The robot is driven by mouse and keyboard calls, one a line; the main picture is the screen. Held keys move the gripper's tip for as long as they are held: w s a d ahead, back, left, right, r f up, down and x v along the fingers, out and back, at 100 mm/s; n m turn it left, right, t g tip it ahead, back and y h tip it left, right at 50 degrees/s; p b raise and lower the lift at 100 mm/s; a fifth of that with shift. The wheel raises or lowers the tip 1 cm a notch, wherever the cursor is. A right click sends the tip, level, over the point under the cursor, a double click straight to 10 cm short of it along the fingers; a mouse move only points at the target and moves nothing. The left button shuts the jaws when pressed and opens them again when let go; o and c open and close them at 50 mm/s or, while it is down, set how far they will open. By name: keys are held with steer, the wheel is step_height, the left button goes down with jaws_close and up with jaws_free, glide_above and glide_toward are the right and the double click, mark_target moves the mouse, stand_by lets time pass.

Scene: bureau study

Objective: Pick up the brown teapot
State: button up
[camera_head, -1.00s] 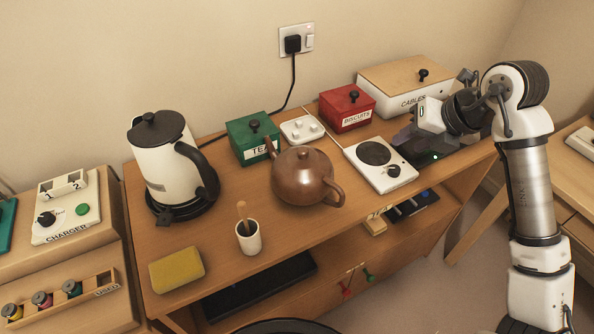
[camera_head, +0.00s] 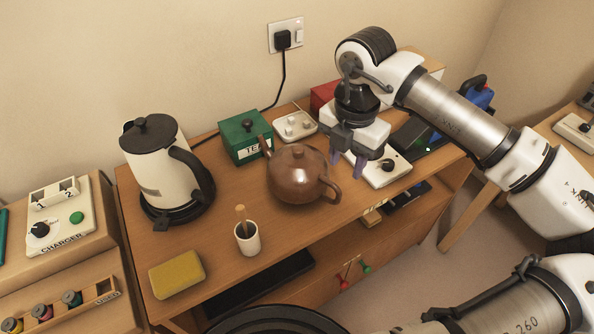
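The brown teapot (camera_head: 297,178) stands upright on the wooden desk, in the middle of the picture. Its spout points up and left, and its handle (camera_head: 330,188) is on the right side. My gripper (camera_head: 347,165) points down above the hot plate, just right of and behind the teapot's handle. Its two fingers are apart with nothing seen between them. It does not appear to touch the teapot.
A white kettle (camera_head: 160,165) stands at the left. The green tea box (camera_head: 240,137) and a white switch block (camera_head: 294,126) are behind the teapot. The hot plate (camera_head: 390,172) is to its right. A cup (camera_head: 247,240) and yellow sponge (camera_head: 176,275) lie in front.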

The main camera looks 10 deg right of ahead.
mark_target(340, 190)
step_height(340, 190, down, 3)
steer(key=shift+r, duration=0.1)
steer(key=shift+s+a+f+p, duration=0.15)
steer(key=shift+f+p, duration=0.5)
steer(key=shift+f, duration=0.75)
steer(key=shift+s+a+f+p, duration=0.1)
steer(key=shift+f+p, duration=0.55)
steer(key=shift+f, duration=0.7)
jaws_close()
steer(key=shift+r, duration=0.1)
